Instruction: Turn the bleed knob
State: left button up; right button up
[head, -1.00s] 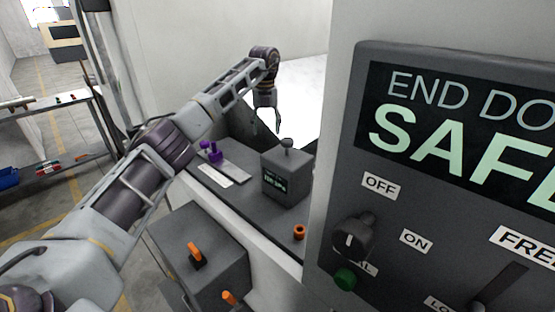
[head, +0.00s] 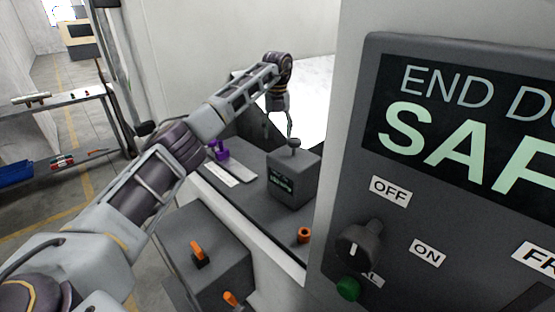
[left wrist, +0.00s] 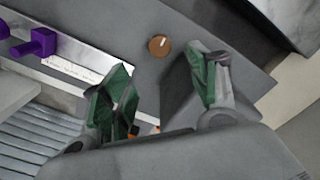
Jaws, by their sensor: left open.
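A small dark grey box (head: 293,180) with a lit display stands on the ledge in the head view. A small grey knob (head: 294,146) sits on its top. My left gripper (head: 290,133) hangs pointing down just above this knob; I cannot tell if they touch. In the left wrist view my left gripper (left wrist: 165,72) is open, its green-padded fingers apart. A round brown knob (left wrist: 159,46) with a white pointer mark lies just beyond the fingertips, not gripped. No readable label shows which knob is the bleed knob. My right gripper is out of view.
Purple handles (head: 219,151) stand on the ledge left of the box. An orange ring-shaped knob (head: 304,235) is in front of it. A large control panel (head: 400,215) with a black rotary switch (head: 359,244) and green button (head: 348,289) blocks the right side. An orange lever (head: 198,251) is lower left.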

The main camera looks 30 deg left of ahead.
pick_arm(q)
notch_tip(320, 180, down, 10)
jog(key=shift+f, duration=1.15)
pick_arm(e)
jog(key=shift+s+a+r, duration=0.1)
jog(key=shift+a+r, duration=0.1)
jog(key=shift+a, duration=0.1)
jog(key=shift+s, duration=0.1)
pick_arm(q)
jog(key=shift+c, duration=0.9)
jog(key=c, duration=0.9)
jog(key=shift+o, duration=0.2)
jog(key=shift+p, duration=0.3)
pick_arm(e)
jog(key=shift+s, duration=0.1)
